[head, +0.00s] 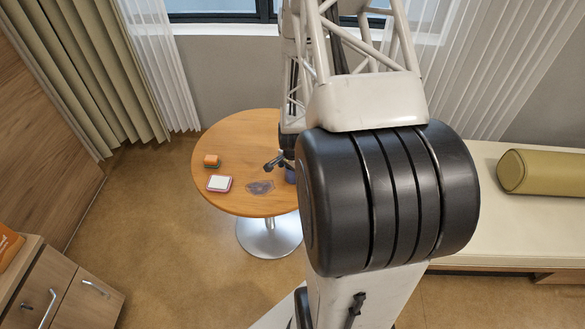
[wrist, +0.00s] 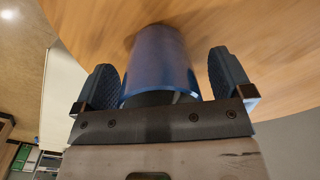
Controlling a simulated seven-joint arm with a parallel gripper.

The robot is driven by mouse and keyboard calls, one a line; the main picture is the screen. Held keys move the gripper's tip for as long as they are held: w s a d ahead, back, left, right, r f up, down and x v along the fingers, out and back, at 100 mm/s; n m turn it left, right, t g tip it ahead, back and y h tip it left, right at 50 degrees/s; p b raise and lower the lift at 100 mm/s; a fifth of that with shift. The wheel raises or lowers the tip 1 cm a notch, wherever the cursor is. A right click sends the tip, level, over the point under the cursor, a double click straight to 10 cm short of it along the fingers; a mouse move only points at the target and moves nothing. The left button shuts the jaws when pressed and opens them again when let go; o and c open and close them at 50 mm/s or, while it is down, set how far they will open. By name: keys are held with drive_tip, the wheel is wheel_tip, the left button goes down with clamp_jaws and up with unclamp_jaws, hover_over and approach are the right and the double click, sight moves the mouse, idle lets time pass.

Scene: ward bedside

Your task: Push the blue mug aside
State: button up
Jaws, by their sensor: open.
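The blue mug (wrist: 160,60) fills the middle of the wrist view, against the wooden tabletop. My gripper (wrist: 163,70) is open, with one dark finger on each side of the mug. A gap shows between each finger and the mug's side in this view; I cannot tell whether the palm touches it. In the head view, a small part of the mug (head: 290,174) shows beside my gripper (head: 277,162) near the table's right side. My arm hides the rest of it.
The round wooden table (head: 235,135) also holds an orange-topped block (head: 211,160), a white square item with a pinkish rim (head: 219,183) and a flat grey patch (head: 261,187) near the mug. The table's back left is clear. A bench (head: 520,220) stands at the right.

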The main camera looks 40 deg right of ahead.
drive_tip(key=c, duration=1.1)
drive_tip(key=shift+s, duration=0.1)
drive_tip(key=shift+s+d, duration=0.25)
drive_tip(key=shift+s, duration=0.65)
drive_tip(key=shift+s+d, duration=0.2)
drive_tip(key=shift+s, duration=0.7)
drive_tip(key=shift+c, duration=0.2)
drive_tip(key=o, duration=1.1)
drive_tip(key=shift+o, duration=0.2)
drive_tip(key=shift+r, duration=0.1)
